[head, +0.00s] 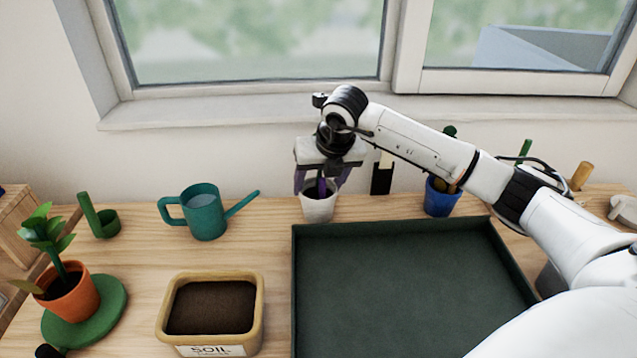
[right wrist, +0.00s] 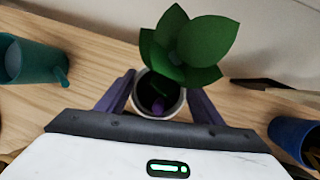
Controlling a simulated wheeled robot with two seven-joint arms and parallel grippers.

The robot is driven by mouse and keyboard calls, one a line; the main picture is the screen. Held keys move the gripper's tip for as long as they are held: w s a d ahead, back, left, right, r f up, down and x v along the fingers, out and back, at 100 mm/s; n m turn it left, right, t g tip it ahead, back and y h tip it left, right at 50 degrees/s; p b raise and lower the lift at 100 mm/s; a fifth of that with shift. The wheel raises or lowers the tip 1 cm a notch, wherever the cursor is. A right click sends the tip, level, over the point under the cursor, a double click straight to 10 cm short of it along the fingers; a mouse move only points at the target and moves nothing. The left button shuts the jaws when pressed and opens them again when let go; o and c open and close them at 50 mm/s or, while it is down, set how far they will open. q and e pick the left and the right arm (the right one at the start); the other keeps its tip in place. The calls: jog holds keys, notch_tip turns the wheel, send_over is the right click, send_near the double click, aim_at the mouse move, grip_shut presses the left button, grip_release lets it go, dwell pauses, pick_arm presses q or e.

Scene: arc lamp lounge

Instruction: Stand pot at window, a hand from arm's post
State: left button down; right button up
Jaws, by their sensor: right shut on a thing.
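A small white pot (head: 319,208) with dark soil is at the back of the wooden worktop, below the window (head: 250,40). Its green leafy plant (right wrist: 186,48) shows in the right wrist view; in the head view my gripper hides it. My right gripper (head: 322,182) comes down from above, its purple fingers on either side of the white pot, which also shows in the right wrist view (right wrist: 178,108). The gripper is shut on the pot. I cannot tell whether the pot's base touches the worktop. No post is clearly identifiable as the arm's post. My left gripper is not in view.
A teal watering can (head: 205,212) stands left of the white pot, a blue pot (head: 440,197) right. A dark upright piece (head: 382,178) stands close by on the right. A dark tray (head: 400,285) fills the front; a soil box (head: 211,305) and orange potted plant (head: 68,297) are left.

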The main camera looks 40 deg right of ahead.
jog(key=shift+f, duration=0.1)
jog(key=o, duration=1.4)
jog(key=v, duration=1.2)
jog(key=shift+b, duration=0.4)
